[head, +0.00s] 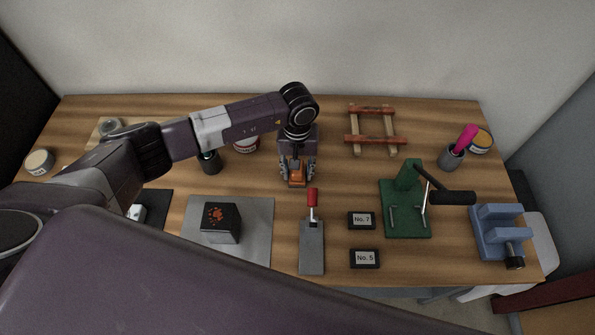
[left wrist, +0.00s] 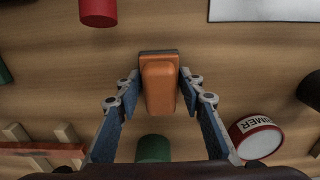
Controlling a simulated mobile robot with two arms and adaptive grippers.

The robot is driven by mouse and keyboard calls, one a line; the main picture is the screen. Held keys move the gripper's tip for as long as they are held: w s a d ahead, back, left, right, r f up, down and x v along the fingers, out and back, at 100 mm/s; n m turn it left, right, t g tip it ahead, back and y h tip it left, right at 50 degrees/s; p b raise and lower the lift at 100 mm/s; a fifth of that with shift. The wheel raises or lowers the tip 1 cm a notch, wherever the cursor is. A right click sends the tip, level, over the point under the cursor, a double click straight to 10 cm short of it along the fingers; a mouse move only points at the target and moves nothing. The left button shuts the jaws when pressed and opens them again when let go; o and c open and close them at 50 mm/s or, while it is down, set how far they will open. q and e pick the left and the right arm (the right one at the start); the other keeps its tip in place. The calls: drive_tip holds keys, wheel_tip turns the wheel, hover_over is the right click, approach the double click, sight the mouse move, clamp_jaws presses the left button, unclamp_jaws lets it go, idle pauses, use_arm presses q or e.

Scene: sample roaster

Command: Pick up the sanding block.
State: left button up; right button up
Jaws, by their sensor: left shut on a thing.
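The sanding block (head: 297,180) has an orange grip on a dark grey base, and it is at the middle of the wooden workbench (head: 330,100). My left gripper (head: 297,171) points down over it, shut on its orange part. In the left wrist view the sanding block (left wrist: 160,92) sits between the two blue fingers, one on each side. Whether its base touches the bench or is just off it, I cannot tell. My right gripper is not in view.
A wooden frame (head: 371,139) is behind right, a green press (head: 405,205) right, a primer can (head: 246,146) left. A dark box with an orange paw print (head: 221,222) stands on a grey sheet (head: 258,208).

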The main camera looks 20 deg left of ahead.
use_arm(q)
wheel_tip(320, 180, up, 20)
drive_tip(key=b, duration=0.3)
idle(0.3)
drive_tip(key=o, duration=0.5)
drive_tip(key=c, duration=0.3)
drive_tip(key=s+a+r+m, duration=0.1)
drive_tip(key=s+a+m, duration=0.2)
drive_tip(key=s, duration=1.1)
drive_tip(key=shift+a, duration=0.55)
